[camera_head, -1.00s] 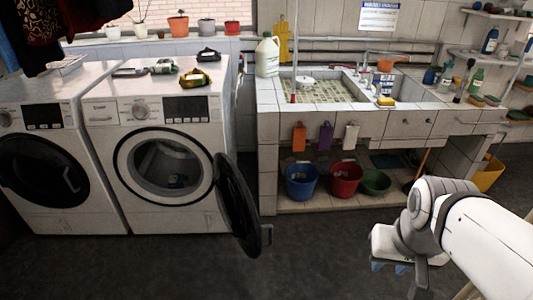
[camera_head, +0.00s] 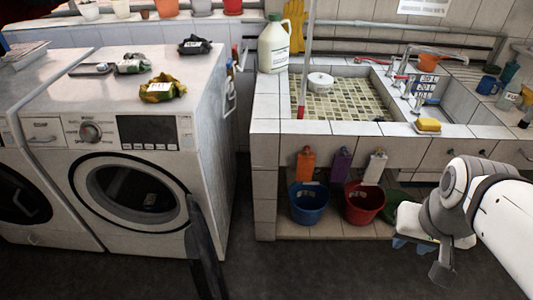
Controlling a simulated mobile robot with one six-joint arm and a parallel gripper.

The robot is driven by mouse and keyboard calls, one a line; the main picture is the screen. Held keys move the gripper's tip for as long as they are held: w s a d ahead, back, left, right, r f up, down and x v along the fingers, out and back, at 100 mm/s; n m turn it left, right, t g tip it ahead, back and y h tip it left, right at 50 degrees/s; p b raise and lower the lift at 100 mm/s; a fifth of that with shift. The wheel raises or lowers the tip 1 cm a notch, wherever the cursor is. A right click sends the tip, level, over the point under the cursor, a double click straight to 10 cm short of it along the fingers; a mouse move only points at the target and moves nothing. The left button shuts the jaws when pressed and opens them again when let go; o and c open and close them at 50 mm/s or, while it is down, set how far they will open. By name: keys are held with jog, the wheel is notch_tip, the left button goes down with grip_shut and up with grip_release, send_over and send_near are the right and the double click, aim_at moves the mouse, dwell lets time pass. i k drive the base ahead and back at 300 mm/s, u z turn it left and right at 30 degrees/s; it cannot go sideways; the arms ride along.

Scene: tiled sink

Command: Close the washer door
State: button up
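The washer (camera_head: 150,110) with the open door stands at the left, white with a dark display. Its round opening (camera_head: 130,192) faces the front and shows a dark drum. The dark door (camera_head: 204,250) hangs open from the right side of the opening, seen nearly edge-on, its lower part near the bottom of the picture. My gripper (camera_head: 411,243) is at the lower right, in front of the sink cabinet, well to the right of the door and apart from it.
A second washer (camera_head: 30,190) stands at the far left. The tiled sink counter (camera_head: 350,129) is right of the open washer, with a blue bucket (camera_head: 309,203) and a red bucket (camera_head: 364,203) on its lower shelf. Dark floor (camera_head: 300,272) between door and gripper is clear.

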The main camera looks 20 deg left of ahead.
aim_at(212, 271)
jog(key=i, duration=0.8)
jog(key=u, duration=1.05)
jog(key=k, duration=0.6)
jog(key=u, duration=1.3)
